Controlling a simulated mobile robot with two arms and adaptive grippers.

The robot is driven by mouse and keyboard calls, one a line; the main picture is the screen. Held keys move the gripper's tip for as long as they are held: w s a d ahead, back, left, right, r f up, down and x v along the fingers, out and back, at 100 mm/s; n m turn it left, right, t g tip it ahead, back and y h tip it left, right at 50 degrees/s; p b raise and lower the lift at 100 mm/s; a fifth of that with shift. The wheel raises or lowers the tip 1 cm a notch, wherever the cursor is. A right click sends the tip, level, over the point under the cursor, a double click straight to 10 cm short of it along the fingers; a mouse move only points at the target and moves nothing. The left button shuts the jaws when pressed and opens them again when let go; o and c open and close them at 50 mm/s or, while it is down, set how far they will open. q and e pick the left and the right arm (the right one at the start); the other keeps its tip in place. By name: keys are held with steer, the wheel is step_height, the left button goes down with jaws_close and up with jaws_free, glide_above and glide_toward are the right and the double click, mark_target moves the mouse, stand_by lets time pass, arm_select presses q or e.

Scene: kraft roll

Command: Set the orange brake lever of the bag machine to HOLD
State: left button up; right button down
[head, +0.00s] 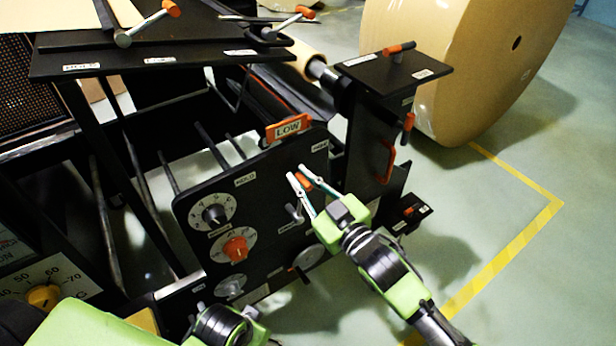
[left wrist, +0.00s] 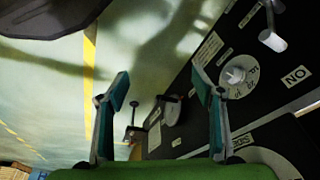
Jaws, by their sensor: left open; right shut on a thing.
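The bag machine's black front panel (head: 265,200) stands in the middle of the head view. An orange-tipped lever (head: 305,182) is at its right side, with a grey pivot below. A HOLD label (head: 245,179) is on the panel to the left of the lever; another small label at the upper right is too small to read. My right gripper (head: 298,178) is shut on the lever's orange grip, which its fingers partly hide. My left gripper (left wrist: 160,92) is open and empty in the left wrist view, with floor and the dark machine face beyond it.
The panel also bears a black knob (head: 214,215), an orange knob (head: 236,249) and a LOW sign (head: 288,128). More orange-handled levers are on the black tops behind. A large kraft roll (head: 470,60) stands at the upper right. Floor at the right is clear.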

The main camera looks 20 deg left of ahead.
steer(key=s+a+n, duration=0.1)
steer(key=s+a+n+p, duration=0.1)
steer(key=n, duration=0.1)
steer(key=s+a+n+p, duration=0.1)
steer(key=s+n, duration=0.1)
steer(key=shift+f, duration=0.25)
steer(key=shift+s+a+f+n, duration=0.5)
steer(key=shift+s+a+n, duration=0.25)
steer(key=shift+n, duration=0.35)
steer(key=shift+s+a+f+n, duration=0.3)
steer(key=shift+s+n, duration=0.2)
steer(key=shift+n, duration=0.2)
arm_select(q)
step_height(320, 180, down, 10)
steer(key=s, duration=0.1)
steer(key=shift+s+f+g, duration=0.2)
steer(key=shift+s+g, duration=0.1)
steer(key=shift+s, duration=0.1)
arm_select(e)
steer(key=shift+s+f, duration=0.15)
steer(key=shift+f, duration=0.05)
steer(key=shift+f+n, duration=0.1)
steer(key=shift+n, duration=0.2)
steer(key=c, duration=2)
jaws_free()
steer(key=shift+a, duration=0.1)
